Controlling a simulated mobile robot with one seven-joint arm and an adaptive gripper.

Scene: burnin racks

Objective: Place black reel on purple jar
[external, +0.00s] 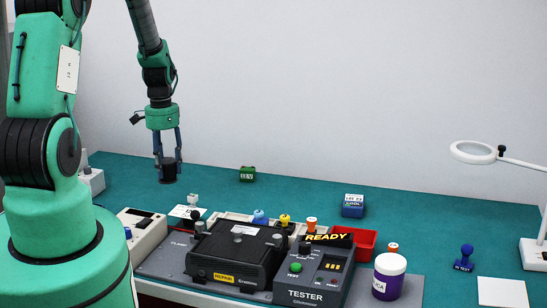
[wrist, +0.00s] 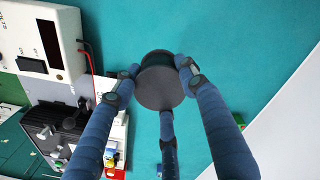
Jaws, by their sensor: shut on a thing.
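The black reel (wrist: 160,84) is a dark round disc held between the blue fingers of my gripper (wrist: 158,78) in the wrist view. In the external view my gripper (external: 168,165) points down with the reel (external: 168,174) at its tips, above the teal table near its back left. The purple jar (external: 389,276) has a white lid and a purple body with a white label. It stands upright on the grey panel at the front right, well to the right of my gripper. I cannot make out the jar in the wrist view.
A tester box (external: 312,270) and a black device (external: 238,250) stand left of the jar. A red tray (external: 366,242), a green block (external: 247,174), a blue block (external: 353,206), a blue stamp (external: 464,258) and a magnifier lamp (external: 474,152) are around. The back of the table is mostly clear.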

